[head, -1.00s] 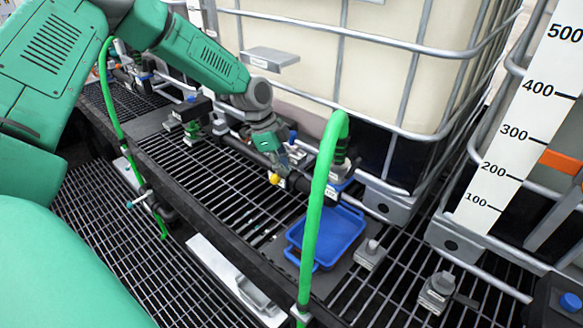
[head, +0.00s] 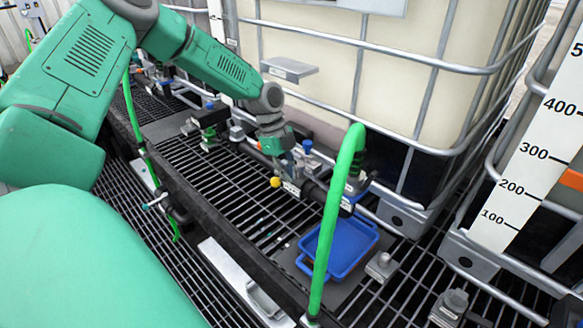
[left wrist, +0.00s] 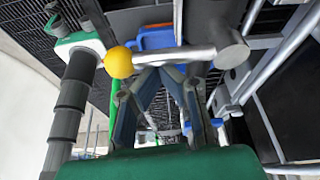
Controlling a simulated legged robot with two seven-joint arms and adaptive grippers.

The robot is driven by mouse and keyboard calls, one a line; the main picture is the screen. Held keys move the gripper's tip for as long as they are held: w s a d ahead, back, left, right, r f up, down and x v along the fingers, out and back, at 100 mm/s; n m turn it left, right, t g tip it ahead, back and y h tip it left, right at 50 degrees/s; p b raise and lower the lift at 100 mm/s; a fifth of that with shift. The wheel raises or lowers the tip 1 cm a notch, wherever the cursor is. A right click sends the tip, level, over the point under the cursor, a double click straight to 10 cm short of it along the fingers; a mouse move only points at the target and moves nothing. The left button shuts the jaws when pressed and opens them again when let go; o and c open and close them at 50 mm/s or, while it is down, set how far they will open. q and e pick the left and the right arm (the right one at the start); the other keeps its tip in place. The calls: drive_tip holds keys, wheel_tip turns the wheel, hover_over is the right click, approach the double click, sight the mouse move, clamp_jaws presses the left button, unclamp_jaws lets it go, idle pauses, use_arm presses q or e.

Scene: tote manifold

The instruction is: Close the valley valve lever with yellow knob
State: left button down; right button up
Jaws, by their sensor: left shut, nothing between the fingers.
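The yellow knob (head: 275,182) is the round end of a short grey lever on the valve by the pale tank. In the left wrist view the knob (left wrist: 118,62) is left of my fingers, and the grey lever (left wrist: 185,55) runs across just beyond the fingertips. My left gripper (head: 288,172) is at the lever, right beside the knob. Its fingers (left wrist: 160,75) come together at the tips and hold nothing. I cannot tell whether the tips touch the lever. My right gripper is in neither view.
A green hose (head: 335,215) arches up in front of the valve, to the right of the gripper. A blue tray (head: 375,240) sits on the grating behind the hose. The pale caged tank (head: 400,80) stands close behind. A marked white scale (head: 525,170) is at the right.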

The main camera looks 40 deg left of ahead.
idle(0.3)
use_arm(q)
drive_tip(key=d, duration=0.4)
drive_tip(key=v, duration=1)
drive_tip(key=shift+w+r+b, duration=0.15)
drive_tip(key=shift+r+b, duration=0.15)
drive_tip(key=shift+r, duration=0.05)
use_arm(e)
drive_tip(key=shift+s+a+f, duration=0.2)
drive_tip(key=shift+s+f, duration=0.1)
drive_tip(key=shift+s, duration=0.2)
use_arm(q)
drive_tip(key=shift+a+f, duration=0.1)
drive_tip(key=shift+a, duration=0.05)
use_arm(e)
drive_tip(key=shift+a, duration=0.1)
